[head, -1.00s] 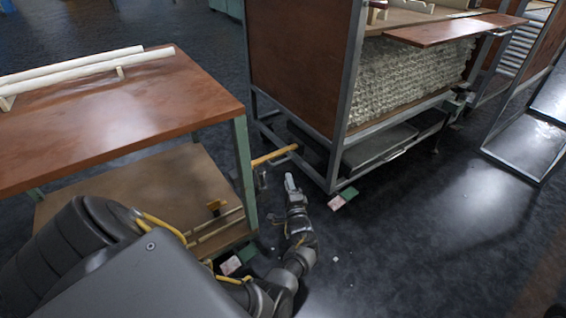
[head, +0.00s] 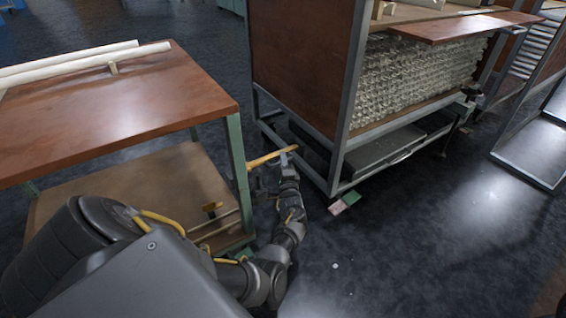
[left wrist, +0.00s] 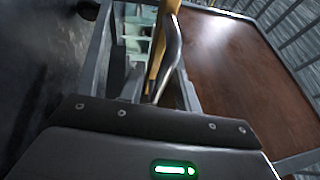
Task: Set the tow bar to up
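The tow bar (head: 268,159) is a yellow bar low at the near left end of the tall wheeled cart. It slants gently across the gap towards the table at left. My left gripper (head: 285,158) is at the bar's right part, near the cart's corner post. In the left wrist view the yellow bar (left wrist: 156,55) and a bent grey metal rod beside it run between the two fingers (left wrist: 158,92). The fingers look apart; I cannot tell whether they touch the bar. My right gripper is not in view.
The tall cart (head: 305,60) carries stacked glass tubing. A brown-topped table (head: 110,110) with green legs stands at left, close to my left arm. A pink and green item (head: 344,202) lies by the cart's foot. The dark floor at right is mostly clear.

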